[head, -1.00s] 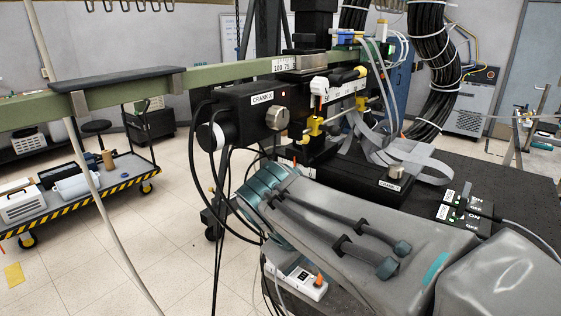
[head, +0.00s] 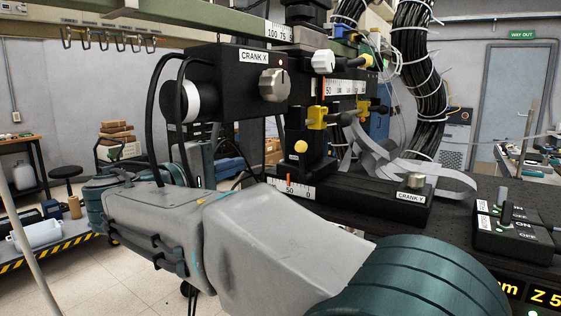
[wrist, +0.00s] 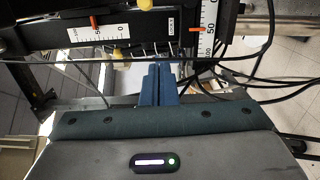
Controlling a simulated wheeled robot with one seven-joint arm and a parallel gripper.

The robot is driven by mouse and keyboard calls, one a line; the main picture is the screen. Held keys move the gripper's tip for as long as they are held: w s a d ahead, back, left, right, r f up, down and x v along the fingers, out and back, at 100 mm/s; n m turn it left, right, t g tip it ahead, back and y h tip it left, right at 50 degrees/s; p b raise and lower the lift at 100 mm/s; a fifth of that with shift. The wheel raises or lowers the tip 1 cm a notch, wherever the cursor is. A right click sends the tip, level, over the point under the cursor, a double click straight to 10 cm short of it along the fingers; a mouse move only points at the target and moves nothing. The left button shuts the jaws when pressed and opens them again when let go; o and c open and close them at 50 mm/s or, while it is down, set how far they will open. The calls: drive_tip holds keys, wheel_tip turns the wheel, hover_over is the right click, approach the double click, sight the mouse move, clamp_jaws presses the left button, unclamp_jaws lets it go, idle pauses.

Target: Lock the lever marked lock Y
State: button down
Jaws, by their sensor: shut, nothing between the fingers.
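I cannot read a "lock Y" mark in any view. Small yellow knobs show on the stage: one on the lower black block (head: 300,147) in the head view, and others in the wrist view, at the top edge (wrist: 145,4) and below the left scale (wrist: 121,55). A small white label (wrist: 171,22), too small to read, is on the black stage part. My gripper (wrist: 158,70) is shut and empty, its blue fingers together and pointing at the stage's edge, just below the yellow knobs in the picture. The head view does not show my fingertips.
Crank X (head: 273,85) and crank Y (head: 416,182) are knobs on the black stage. A switch box (head: 513,233) stands on the dark table at right. Black cables (wrist: 262,75) run across the wrist view, close by my fingers. A trolley (head: 52,252) stands at left.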

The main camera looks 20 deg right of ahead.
sight(303, 162)
drive_tip(key=shift+d, duration=0.1)
drive_tip(key=w+d, duration=0.2)
drive_tip(key=d, duration=0.9)
drive_tip(key=shift+d+p, duration=0.15)
drive_tip(key=shift+p, duration=0.2)
drive_tip(key=shift+b, duration=0.5)
